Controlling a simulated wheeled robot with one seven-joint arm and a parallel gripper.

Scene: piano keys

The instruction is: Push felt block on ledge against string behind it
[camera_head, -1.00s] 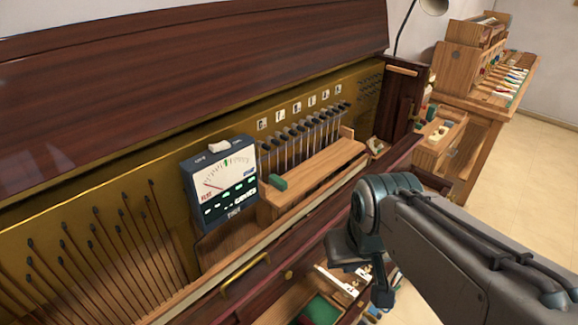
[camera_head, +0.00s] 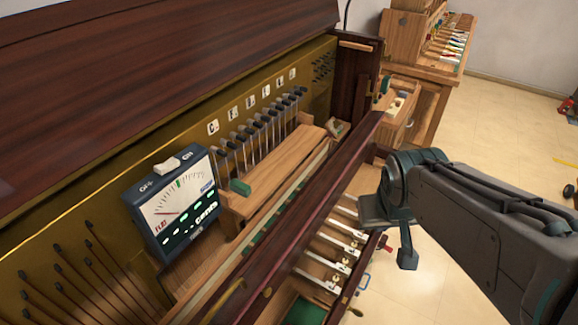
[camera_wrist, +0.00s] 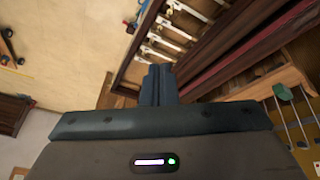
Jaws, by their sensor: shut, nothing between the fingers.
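A small green felt block (camera_head: 240,187) sits on the left end of the wooden ledge (camera_head: 278,163) inside the piano. A row of dark-topped strings or pins (camera_head: 262,128) stands behind the ledge. The green block also shows at the right of the wrist view (camera_wrist: 283,91), with thin strings beside it. My gripper (camera_head: 400,240) is shut and empty, outside the piano's front rail and right of the ledge, well apart from the block. In the wrist view the closed fingers (camera_wrist: 158,84) point up from the bottom. Whether the block touches a string cannot be told.
A tuning meter (camera_head: 178,205) stands left of the ledge. The dark front rail (camera_head: 300,233) lies between my gripper and the ledge. A drawer with white key parts (camera_head: 335,255) is below. A workbench (camera_head: 420,75) stands at the back right.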

